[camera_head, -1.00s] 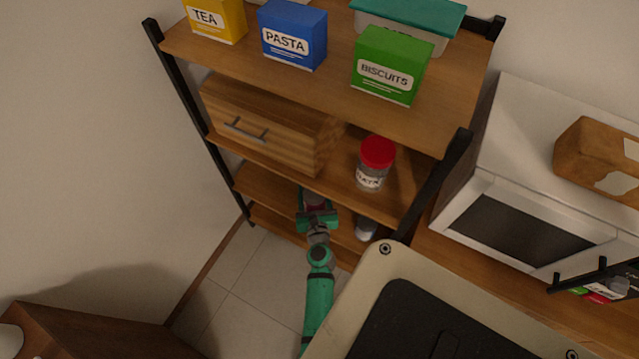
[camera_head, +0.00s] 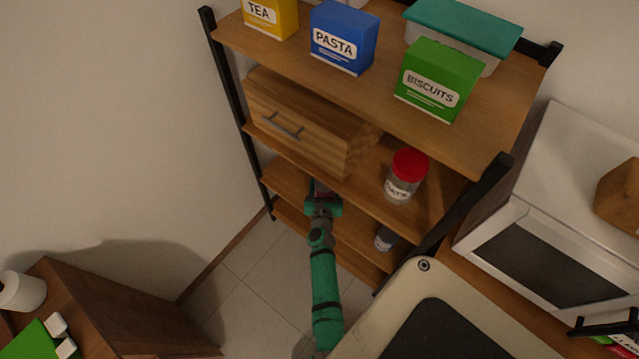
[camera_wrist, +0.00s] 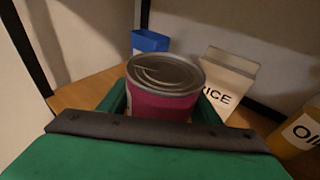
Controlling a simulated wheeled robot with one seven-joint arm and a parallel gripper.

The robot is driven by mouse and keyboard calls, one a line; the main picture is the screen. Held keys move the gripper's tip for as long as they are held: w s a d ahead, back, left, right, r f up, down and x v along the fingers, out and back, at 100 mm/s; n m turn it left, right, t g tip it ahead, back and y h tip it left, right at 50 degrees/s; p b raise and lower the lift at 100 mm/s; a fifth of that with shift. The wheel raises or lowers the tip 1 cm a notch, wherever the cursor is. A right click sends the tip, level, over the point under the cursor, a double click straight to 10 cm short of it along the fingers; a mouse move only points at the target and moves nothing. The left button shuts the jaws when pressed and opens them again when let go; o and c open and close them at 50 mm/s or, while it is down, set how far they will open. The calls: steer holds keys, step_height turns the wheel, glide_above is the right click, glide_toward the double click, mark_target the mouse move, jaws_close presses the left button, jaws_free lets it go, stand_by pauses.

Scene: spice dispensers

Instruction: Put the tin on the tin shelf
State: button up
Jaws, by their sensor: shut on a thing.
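My gripper (camera_wrist: 163,105) is shut on a tin (camera_wrist: 165,88) with a magenta side and a grey metal lid with a pull ring. The tin looks upright between the green fingers. In the head view my gripper (camera_head: 322,200) reaches into the shelf unit at a lower level, beneath the wooden drawer box. There the tin (camera_head: 320,186) is mostly hidden by the gripper and the board above. The wrist view shows a wooden shelf surface (camera_wrist: 85,93) around the tin. Whether the tin touches it cannot be seen.
A blue box (camera_wrist: 149,41) and a rice box (camera_wrist: 228,80) stand behind the tin; an oil container (camera_wrist: 300,132) is at right. A red-lidded jar (camera_head: 405,178) stands one level up. The unit's black post (camera_head: 232,90) is at left.

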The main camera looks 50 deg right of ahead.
steer(key=shift+w+d+f, duration=0.25)
steer(key=shift+w+f, duration=0.4)
steer(key=shift+f, duration=0.1)
steer(key=shift+w+d+f, duration=0.2)
steer(key=shift+w+f, duration=0.4)
steer(key=shift+f, duration=0.2)
steer(key=shift+w+d+f, duration=0.25)
steer(key=shift+w+f, duration=0.4)
steer(key=shift+f, duration=0.1)
steer(key=shift+w+f, duration=0.15)
steer(key=shift+f, duration=1.55)
steer(key=shift+f, duration=0.15)
steer(key=o, duration=1.5)
steer(key=shift+o, duration=0.2)
steer(key=shift+a, duration=0.1)
